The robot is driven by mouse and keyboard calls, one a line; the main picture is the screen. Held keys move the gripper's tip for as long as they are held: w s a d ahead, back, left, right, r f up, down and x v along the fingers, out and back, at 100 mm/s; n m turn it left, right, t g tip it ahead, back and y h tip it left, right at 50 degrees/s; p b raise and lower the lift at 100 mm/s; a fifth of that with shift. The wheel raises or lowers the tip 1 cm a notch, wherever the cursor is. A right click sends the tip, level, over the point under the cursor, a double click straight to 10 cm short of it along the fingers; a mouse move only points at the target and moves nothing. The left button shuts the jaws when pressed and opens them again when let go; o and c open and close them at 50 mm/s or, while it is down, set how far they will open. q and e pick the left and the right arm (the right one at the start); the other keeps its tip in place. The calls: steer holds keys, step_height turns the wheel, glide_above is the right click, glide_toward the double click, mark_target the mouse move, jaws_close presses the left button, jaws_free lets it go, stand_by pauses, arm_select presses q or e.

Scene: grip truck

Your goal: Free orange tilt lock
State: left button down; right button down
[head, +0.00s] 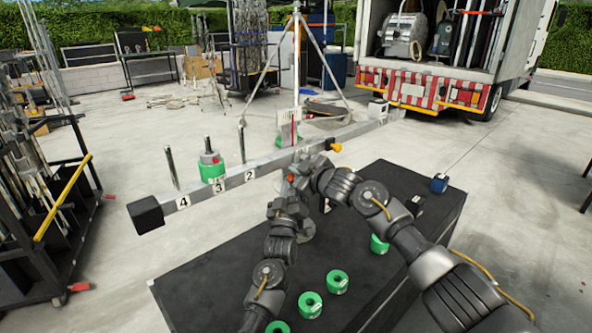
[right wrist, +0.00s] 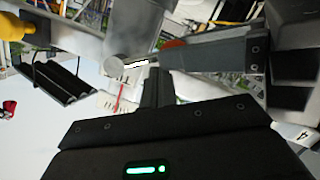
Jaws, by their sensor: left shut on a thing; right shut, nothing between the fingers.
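A small orange-red spot (head: 291,178), possibly the tilt lock, shows on the post head below the grey beam (head: 150,213). An orange-red disc (right wrist: 172,43) shows beside my right fingers in the right wrist view. A yellow-orange knob (head: 335,147) sticks out from the beam; a yellow part (right wrist: 12,25) shows at the wrist view's top left. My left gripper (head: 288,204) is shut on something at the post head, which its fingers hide. My right gripper (head: 303,170) is shut and empty, close under the beam; any contact with the disc is unclear.
Several green weights (head: 337,281) lie on the black table (head: 215,275). A truck (head: 430,85) stands behind; a loaded rack (head: 30,215) is at left.

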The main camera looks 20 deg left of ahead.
arm_select(q)
steer(key=shift+d+f, duration=0.1)
steer(key=shift+f, duration=0.05)
arm_select(e)
steer(key=shift+w+a+f, duration=0.1)
steer(key=shift+w+a, duration=0.1)
steer(key=shift+w+d+f+n, duration=0.1)
steer(key=shift+d+f+n, duration=0.25)
steer(key=shift+f, duration=0.2)
arm_select(q)
steer(key=c, duration=1.6)
jaws_free()
steer(key=shift+o, duration=0.7)
steer(key=shift+r, duration=0.2)
arm_select(e)
steer(key=shift+w+d+f, duration=0.1)
steer(key=shift+d+f, duration=0.05)
steer(key=shift+d, duration=0.1)
arm_select(q)
steer(key=shift+r, duration=0.1)
steer(key=shift+s+f, duration=0.2)
steer(key=shift+s, duration=0.3)
steer(key=f+v, duration=0.1)
steer(key=v, duration=0.6)
arm_select(e)
steer(key=shift+a+r, duration=0.25)
